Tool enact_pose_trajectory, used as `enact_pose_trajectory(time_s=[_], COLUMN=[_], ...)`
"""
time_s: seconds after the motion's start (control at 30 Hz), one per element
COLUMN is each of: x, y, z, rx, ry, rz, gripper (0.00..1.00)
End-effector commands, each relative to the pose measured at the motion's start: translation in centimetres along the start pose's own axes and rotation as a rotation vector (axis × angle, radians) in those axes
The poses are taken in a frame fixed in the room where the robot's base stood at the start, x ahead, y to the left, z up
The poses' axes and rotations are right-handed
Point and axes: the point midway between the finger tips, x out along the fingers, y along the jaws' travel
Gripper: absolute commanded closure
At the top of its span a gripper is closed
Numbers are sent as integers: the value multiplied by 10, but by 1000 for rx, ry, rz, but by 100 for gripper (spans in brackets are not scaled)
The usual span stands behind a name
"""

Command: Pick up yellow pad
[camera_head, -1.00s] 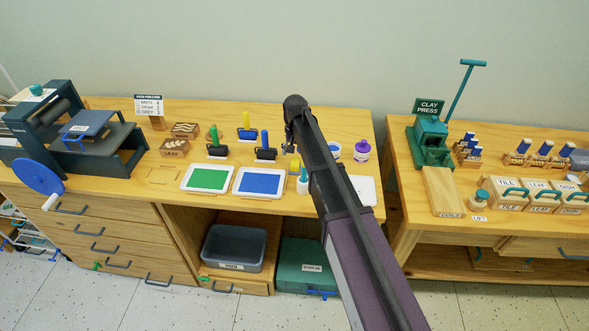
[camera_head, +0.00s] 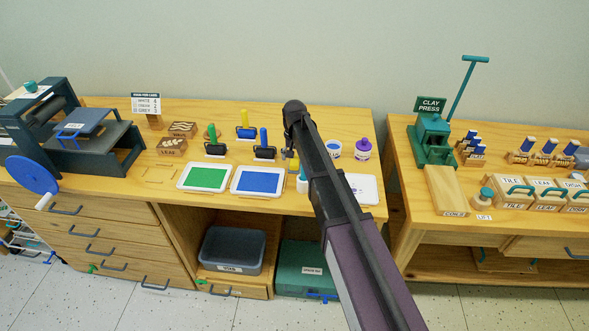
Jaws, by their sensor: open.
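No whole yellow pad is plain to see. A small yellow patch (camera_head: 294,165) shows beside my arm, just below my gripper (camera_head: 289,153); I cannot tell if it is the pad. My gripper hangs over the back half of the wooden bench, small and dark, with its jaws open and nothing seen in them. My arm hides the bench to the right of the gripper. A green pad (camera_head: 204,178) and a blue pad (camera_head: 257,180) lie in white trays to the left. A pale tray (camera_head: 363,188) shows right of my arm.
A teal-capped bottle (camera_head: 303,181) and a purple-topped jar (camera_head: 363,148) flank my arm. A press (camera_head: 70,135) fills the bench's left end. A clay press (camera_head: 432,138) stands on the right table.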

Motion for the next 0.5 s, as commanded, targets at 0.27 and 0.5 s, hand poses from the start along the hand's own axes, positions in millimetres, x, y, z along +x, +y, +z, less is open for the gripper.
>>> enact_pose_trajectory(time_s=[0.27,0.5], x=[16,16], y=[0,0], z=[0,0], rx=[-1,0], ry=[0,0], rz=[0,0], gripper=[11,11])
